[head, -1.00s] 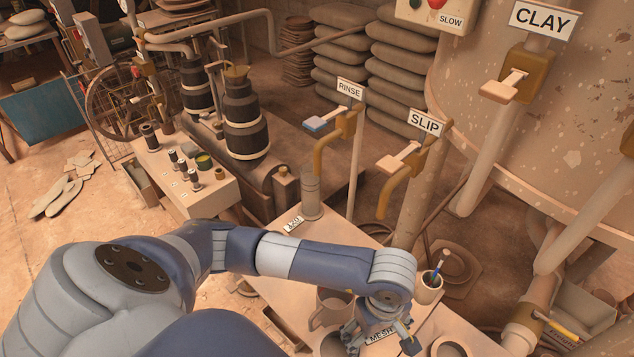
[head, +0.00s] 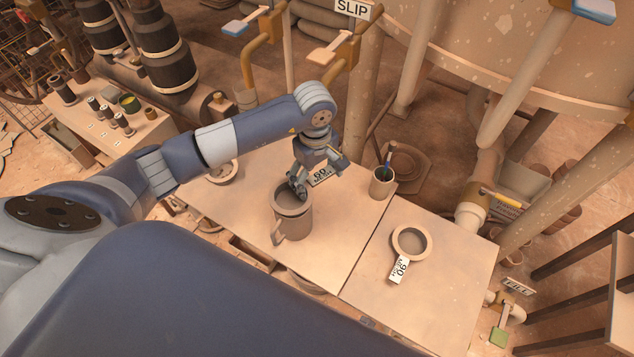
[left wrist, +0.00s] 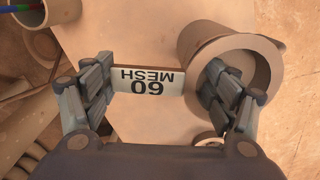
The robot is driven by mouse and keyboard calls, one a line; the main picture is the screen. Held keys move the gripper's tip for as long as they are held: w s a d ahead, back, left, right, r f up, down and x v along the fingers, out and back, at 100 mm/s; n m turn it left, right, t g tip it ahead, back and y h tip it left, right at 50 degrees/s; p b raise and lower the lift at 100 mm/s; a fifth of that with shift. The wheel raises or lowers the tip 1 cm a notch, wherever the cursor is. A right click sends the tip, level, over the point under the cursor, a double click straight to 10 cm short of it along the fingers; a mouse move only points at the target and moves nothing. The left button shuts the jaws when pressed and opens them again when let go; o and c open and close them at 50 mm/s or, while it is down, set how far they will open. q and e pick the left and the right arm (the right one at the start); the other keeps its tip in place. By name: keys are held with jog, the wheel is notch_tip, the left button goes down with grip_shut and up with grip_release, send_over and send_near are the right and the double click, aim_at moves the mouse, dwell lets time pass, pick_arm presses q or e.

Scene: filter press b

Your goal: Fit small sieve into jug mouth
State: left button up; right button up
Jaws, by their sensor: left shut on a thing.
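The small sieve (left wrist: 277,70) is a tan ring with a flat tag marked 60 MESH, which also shows in the head view (head: 320,177). My left gripper (head: 318,176) is shut on it; in the left wrist view the fingers (left wrist: 158,95) stand at the tag's outer end and inside the ring. The brown jug (head: 293,222) stands upright on the table, its handle toward the front left. The sieve ring is at the jug's mouth, its tag sticking out to the right. I cannot tell whether it is fully seated. My right gripper is out of view.
A second ring sieve (head: 411,242) tagged 90 MESH lies on the right table section (head: 440,300). A cup (head: 382,183) with a brush stands at the back edge. Another ring (head: 222,173) lies at the left, partly behind my arm. Bare tabletop lies right of the jug.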

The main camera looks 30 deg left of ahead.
pick_arm(q)
notch_tip(320, 180, down, 2)
jog(key=shift+f+b, duration=0.2)
jog(key=shift+b, duration=0.15)
jog(key=shift+r, duration=0.1)
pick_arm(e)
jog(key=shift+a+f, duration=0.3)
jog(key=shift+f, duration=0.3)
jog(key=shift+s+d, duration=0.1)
pick_arm(q)
jog(key=o, duration=1)
jog(key=shift+o, duration=0.4)
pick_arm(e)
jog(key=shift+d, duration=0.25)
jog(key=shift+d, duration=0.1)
pick_arm(q)
jog(key=shift+r, duration=0.1)
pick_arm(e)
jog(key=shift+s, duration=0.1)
pick_arm(q)
notch_tip(320, 180, up, 11)
jog(key=shift+s+r+b, duration=0.1)
jog(key=shift+b, duration=0.2)
jog(key=shift+r, duration=0.35)
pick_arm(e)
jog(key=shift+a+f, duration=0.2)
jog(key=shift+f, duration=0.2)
